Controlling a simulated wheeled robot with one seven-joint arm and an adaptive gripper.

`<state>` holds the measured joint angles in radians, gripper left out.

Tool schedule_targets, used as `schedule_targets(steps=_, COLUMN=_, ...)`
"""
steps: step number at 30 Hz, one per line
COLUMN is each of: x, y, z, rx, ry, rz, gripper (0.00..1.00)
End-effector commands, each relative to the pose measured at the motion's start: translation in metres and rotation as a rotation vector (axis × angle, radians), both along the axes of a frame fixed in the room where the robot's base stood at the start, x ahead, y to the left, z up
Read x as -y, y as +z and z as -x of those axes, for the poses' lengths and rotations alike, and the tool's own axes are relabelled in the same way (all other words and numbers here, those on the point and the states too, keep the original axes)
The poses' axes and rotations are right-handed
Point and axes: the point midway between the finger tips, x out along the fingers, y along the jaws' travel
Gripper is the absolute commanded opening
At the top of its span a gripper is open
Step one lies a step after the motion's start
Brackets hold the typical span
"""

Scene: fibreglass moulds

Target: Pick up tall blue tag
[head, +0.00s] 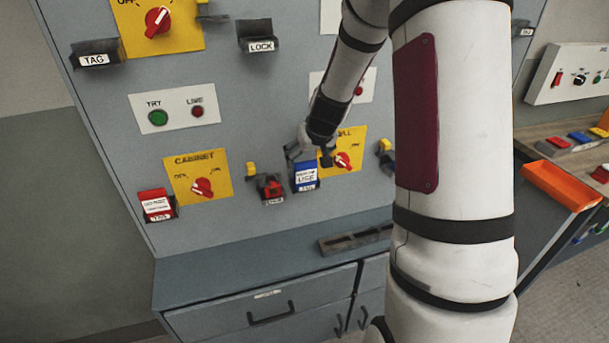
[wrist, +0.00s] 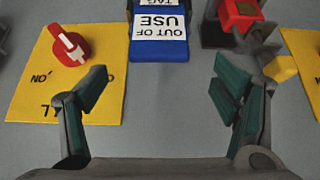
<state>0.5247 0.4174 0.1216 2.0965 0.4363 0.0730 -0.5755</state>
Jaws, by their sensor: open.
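The blue tag (head: 306,170) has a white label and sits in a dark holder on the grey panel, left of the lower right yellow plate. In the wrist view the blue tag (wrist: 159,48) shows upside down at the top centre, its label reading OUT OF USE. My gripper (head: 312,157) is in front of the panel beside the tag's upper part. In the wrist view my gripper (wrist: 160,88) is open, with its fingers wide apart and only grey panel between them. The tag lies beyond the fingertips, roughly centred between them.
A red lock (head: 271,187) hangs left of the blue tag and a red switch knob (head: 343,161) is on its right. A red tag (head: 156,204) is at the far left. A ledge (head: 230,275) with drawers juts out below the panel.

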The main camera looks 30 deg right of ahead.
Motion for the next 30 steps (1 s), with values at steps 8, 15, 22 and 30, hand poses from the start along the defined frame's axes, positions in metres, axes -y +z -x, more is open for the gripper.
schedule_targets(steps=8, x=0.003, y=-0.015, z=-0.008, rx=-0.001, ry=-0.003, rz=-0.002, gripper=0.82)
schedule_targets(steps=15, x=0.007, y=-0.04, z=-0.024, rx=0.0, ry=-0.002, rz=-0.001, gripper=0.82)
schedule_targets(steps=22, x=0.009, y=-0.048, z=-0.029, rx=0.001, ry=-0.001, rz=0.0, gripper=0.82)
schedule_targets(steps=30, x=0.009, y=-0.048, z=-0.029, rx=0.001, ry=-0.001, rz=0.001, gripper=0.57)
